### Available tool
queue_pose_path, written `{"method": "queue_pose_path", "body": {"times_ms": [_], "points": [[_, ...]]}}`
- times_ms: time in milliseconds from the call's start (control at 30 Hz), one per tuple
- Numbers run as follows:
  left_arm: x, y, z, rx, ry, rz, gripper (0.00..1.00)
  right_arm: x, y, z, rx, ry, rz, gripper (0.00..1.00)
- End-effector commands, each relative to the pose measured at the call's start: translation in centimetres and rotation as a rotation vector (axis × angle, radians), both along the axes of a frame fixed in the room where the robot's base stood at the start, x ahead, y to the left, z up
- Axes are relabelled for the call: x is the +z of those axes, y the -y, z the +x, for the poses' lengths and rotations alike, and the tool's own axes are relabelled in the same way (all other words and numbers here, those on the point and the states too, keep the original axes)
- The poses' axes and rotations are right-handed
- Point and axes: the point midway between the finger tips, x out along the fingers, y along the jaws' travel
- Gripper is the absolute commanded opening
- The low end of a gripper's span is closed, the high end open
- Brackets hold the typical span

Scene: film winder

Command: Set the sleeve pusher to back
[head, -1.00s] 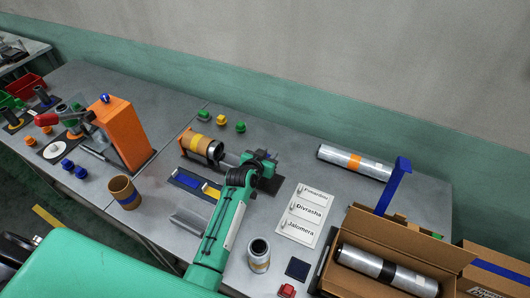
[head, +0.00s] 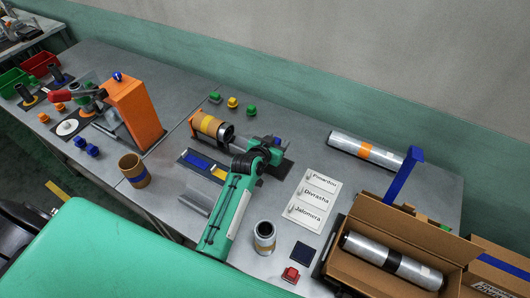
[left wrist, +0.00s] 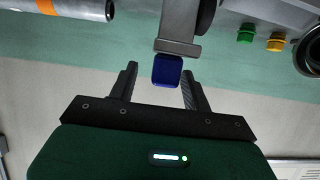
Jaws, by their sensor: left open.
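In the head view the left gripper (head: 270,150) is over the right end of the winder. My right gripper is out of view.
A silver roll with an orange band (head: 365,151) lies behind, beside a blue post (head: 404,178). A label card (head: 312,195) and an open carton (head: 355,215) are to the right. An orange machine (head: 134,112) and a brown cup (head: 133,170) stand left. Green and yellow knobs (head: 232,102) sit behind.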

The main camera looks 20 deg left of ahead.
Motion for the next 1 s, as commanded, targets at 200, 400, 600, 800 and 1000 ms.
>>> {"method": "queue_pose_path", "body": {"times_ms": [200, 400, 600, 800, 1000], "points": [[1.2, -0.5, -3.5, 0.000, 0.000, 0.001, 0.49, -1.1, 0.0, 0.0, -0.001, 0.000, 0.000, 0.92], [2.5, -0.8, -6.7, -0.002, 0.000, 0.001, 0.49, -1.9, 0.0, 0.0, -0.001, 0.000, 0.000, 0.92], [3.6, -1.1, -9.2, -0.002, -0.001, 0.000, 0.49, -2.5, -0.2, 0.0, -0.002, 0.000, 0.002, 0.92], [4.2, -1.2, -10.3, -0.002, 0.000, -0.001, 0.49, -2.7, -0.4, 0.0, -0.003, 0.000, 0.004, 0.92], [4.3, -1.2, -10.4, -0.002, -0.001, -0.001, 0.49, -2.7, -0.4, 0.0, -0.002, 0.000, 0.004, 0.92]]}}
